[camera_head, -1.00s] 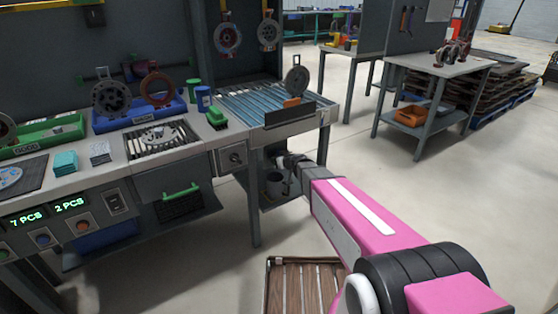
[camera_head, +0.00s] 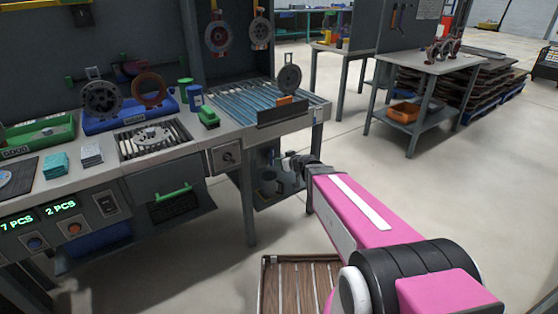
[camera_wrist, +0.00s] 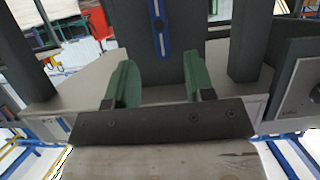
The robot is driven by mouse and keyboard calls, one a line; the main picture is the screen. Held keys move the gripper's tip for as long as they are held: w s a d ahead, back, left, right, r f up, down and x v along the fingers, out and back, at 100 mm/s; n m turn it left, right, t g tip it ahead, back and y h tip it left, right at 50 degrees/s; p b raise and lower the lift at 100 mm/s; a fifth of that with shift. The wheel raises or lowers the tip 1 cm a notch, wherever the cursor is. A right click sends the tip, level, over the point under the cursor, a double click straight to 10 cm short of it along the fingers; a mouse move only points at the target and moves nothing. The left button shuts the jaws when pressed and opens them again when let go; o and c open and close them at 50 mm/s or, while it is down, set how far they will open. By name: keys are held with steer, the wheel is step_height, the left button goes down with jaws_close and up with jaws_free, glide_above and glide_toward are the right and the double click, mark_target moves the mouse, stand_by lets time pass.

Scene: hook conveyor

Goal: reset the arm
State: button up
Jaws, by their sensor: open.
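My pink arm reaches forward from the lower right in the head view. Its end, with my gripper (camera_head: 290,163), is beside the right end of the workbench (camera_head: 232,135), below the bench top. In the wrist view my gripper (camera_wrist: 157,84) shows two green fingers held apart with nothing between them. Dark posts and panels stand beyond the fingers, with a blue strip above the gap. The fingers are small and unclear in the head view.
A roller conveyor (camera_head: 245,100) with a disc part (camera_head: 289,77) at its end lies on the bench. Discs hang from hooks (camera_head: 217,36) above. A slatted wooden crate (camera_head: 265,285) stands on the floor below my arm. Open floor lies right, before a second table (camera_head: 430,62).

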steer(key=shift+s+d+r, duration=0.1)
steer(key=shift+s, duration=0.15)
steer(key=s+d+f+m+g+h, duration=0.2)
steer(key=s+d+g, duration=0.3)
steer(key=s, duration=0.5)
steer(key=s+d+f+m+g+h, duration=0.3)
steer(key=s+d+m+g+h, duration=0.2)
steer(key=s+d, duration=0.5)
steer(key=shift+s+d+f+g+h, duration=0.15)
steer(key=shift+s+d+g+h, duration=0.2)
steer(key=shift+g, duration=0.25)
